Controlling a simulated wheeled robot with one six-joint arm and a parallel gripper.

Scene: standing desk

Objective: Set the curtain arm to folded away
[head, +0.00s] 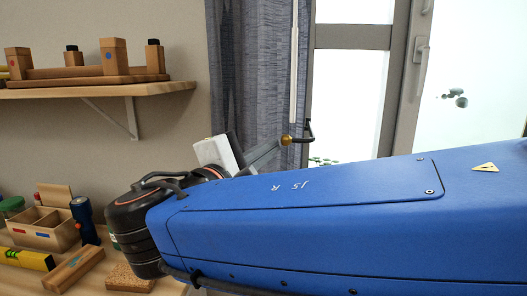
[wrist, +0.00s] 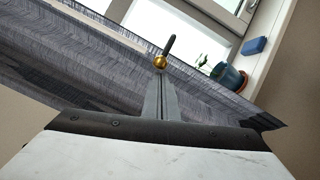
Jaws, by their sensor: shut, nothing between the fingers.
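The curtain arm (head: 308,131) is a thin dark bar with a brass ball at its near end, in front of the curtain's right edge in the head view. In the wrist view the dark bar (wrist: 169,45) points up and away behind the brass ball (wrist: 160,62). My gripper (head: 281,146) is shut and empty, its grey fingers reaching toward the ball. In the wrist view the fingertips (wrist: 160,75) end right at the ball; I cannot tell whether they touch it. The arm's wall mount is not clearly visible.
A grey curtain (head: 250,70) hangs beside the window door (head: 400,90). In the wrist view a potted plant (wrist: 228,76) and a blue block (wrist: 255,46) stand on the sill. A wooden shelf (head: 150,90) and a cluttered desk with a wooden box (head: 40,228) are at left.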

